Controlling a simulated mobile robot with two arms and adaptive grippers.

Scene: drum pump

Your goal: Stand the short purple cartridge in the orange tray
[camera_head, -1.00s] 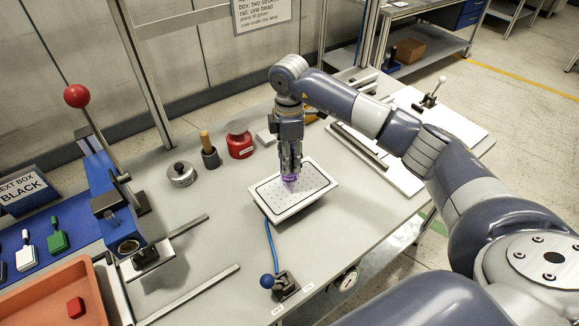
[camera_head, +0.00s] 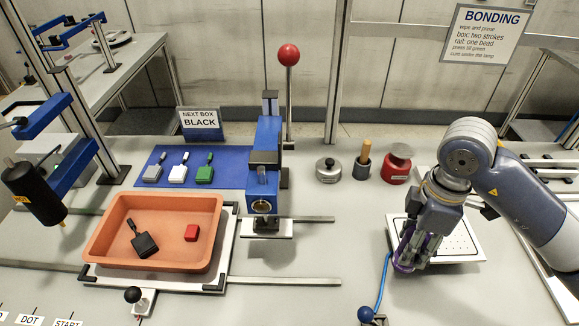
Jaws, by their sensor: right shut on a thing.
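My right gripper (camera_head: 407,258) is at the right, well away from the tray, over the left part of a white perforated plate (camera_head: 458,240). It is shut on the purple cartridge (camera_head: 402,267), which shows only partly between and below the fingers. I cannot tell whether the cartridge touches the plate. My left gripper is not in view.
A blue press (camera_head: 265,150) with a red-knobbed lever stands between tray and gripper. A black cylinder (camera_head: 35,192) on a blue arm hangs left of the tray. A metal pot (camera_head: 328,171), a cup (camera_head: 362,165) and a red canister (camera_head: 396,166) stand behind.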

